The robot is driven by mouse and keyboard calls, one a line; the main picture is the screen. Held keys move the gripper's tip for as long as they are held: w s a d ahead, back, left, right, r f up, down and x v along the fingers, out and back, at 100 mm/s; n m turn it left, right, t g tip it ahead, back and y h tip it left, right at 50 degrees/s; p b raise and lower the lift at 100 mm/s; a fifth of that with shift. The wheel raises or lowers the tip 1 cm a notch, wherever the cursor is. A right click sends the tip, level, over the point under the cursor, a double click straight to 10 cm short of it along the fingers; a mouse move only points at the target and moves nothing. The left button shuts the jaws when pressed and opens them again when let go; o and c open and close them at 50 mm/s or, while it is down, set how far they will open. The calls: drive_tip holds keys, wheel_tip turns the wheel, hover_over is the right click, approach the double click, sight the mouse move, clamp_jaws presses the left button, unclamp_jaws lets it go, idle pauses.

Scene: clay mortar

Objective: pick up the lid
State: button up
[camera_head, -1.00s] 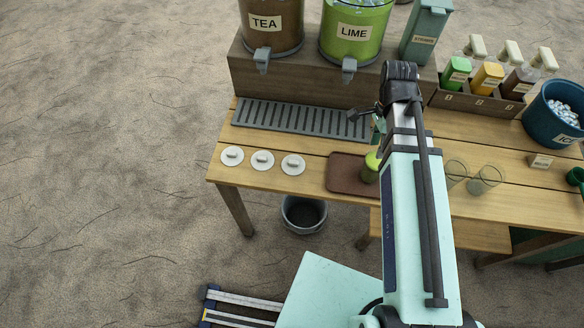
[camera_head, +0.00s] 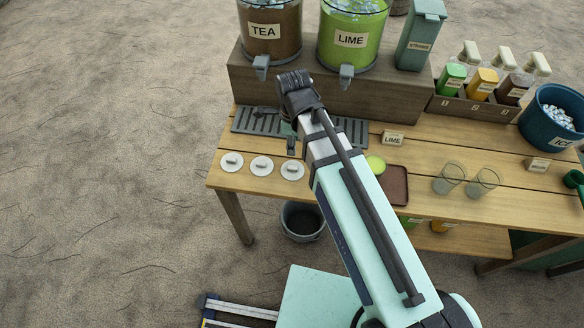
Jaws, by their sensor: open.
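Three round white lids with small raised knobs lie in a row at the table's left front: a left lid (camera_head: 231,162), a middle lid (camera_head: 262,166) and a right lid (camera_head: 292,170). My gripper (camera_head: 291,150) hangs just behind and above the right lid, small and dark against the drip grate. It is open and appears empty. My arm hides part of the area to its right.
A brown tray (camera_head: 396,184) with a green-topped cup (camera_head: 376,164) is partly behind my arm. Two clear glasses (camera_head: 449,178) stand right of it. Tea (camera_head: 271,35) and lime (camera_head: 352,40) dispensers stand above the grey drip grate (camera_head: 350,129).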

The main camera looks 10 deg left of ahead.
drive_tip(key=p, duration=0.2)
hover_over(293, 166)
wheel_tip(293, 166, down, 7)
drive_tip(key=shift+s+f+p, duration=0.1)
drive_tip(key=shift+f+p, duration=0.8)
drive_tip(key=shift+f, duration=1.75)
drive_tip(key=c, duration=0.8)
